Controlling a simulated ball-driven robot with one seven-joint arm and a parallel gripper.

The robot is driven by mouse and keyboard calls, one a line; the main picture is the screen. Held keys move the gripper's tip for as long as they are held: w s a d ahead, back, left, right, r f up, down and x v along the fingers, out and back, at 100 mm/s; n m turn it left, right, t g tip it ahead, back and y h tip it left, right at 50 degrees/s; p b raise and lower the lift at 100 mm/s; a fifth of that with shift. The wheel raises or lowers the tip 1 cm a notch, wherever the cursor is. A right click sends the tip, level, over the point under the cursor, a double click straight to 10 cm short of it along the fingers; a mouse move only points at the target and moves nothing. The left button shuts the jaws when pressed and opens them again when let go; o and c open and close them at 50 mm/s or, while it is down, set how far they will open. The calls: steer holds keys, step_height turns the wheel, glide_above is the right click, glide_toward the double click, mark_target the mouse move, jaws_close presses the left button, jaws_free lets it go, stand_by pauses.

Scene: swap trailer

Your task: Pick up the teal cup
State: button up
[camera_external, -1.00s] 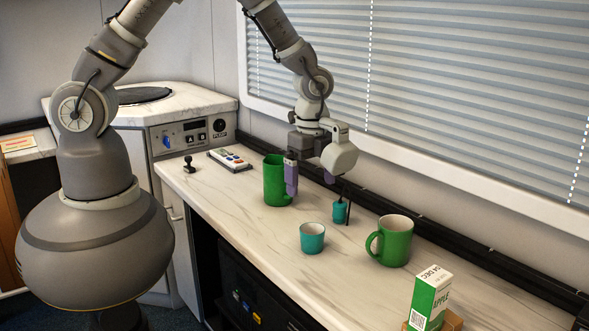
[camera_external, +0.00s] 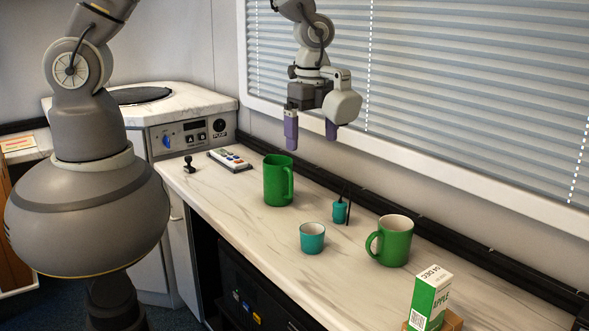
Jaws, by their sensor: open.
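The teal cup (camera_external: 312,239) is small and stands upright on the marbled counter, left of the green mug with the pale inside. My gripper (camera_external: 311,140) is open and empty. It hangs in the air above the counter, with purple fingers pointing down, higher than the teal cup and farther back. It is apart from everything on the counter.
A tall green mug (camera_external: 276,182) stands below my gripper, to its left. A second green mug (camera_external: 391,242), a small teal pot with dark sticks (camera_external: 339,211), a juice carton (camera_external: 429,297) and a remote (camera_external: 230,160) are on the counter (camera_external: 240,212). Blinds (camera_external: 450,110) hang behind.

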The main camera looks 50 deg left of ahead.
steer(key=shift+f, duration=0.1)
steer(key=shift+c, duration=0.8)
steer(key=n+b, duration=0.4)
steer(key=n, duration=0.4)
glide_toward(313, 236)
steer(key=f+n+b, duration=0.1)
steer(key=f+n, duration=0.1)
steer(key=a+f+n+t+b, duration=0.1)
steer(key=f+n, duration=0.1)
steer(key=n, duration=0.1)
steer(key=w+f+n+b, duration=0.1)
steer(key=f+n, duration=0.1)
steer(key=f, duration=0.1)
steer(key=shift+a+n, duration=0.4)
steer(key=f+b, duration=0.2)
steer(key=f, duration=0.1)
steer(key=w+f+b, duration=0.1)
steer(key=f, duration=0.1)
steer(key=shift+a+f, duration=0.1)
steer(key=shift+a, duration=0.2)
steer(key=c, duration=1.2)
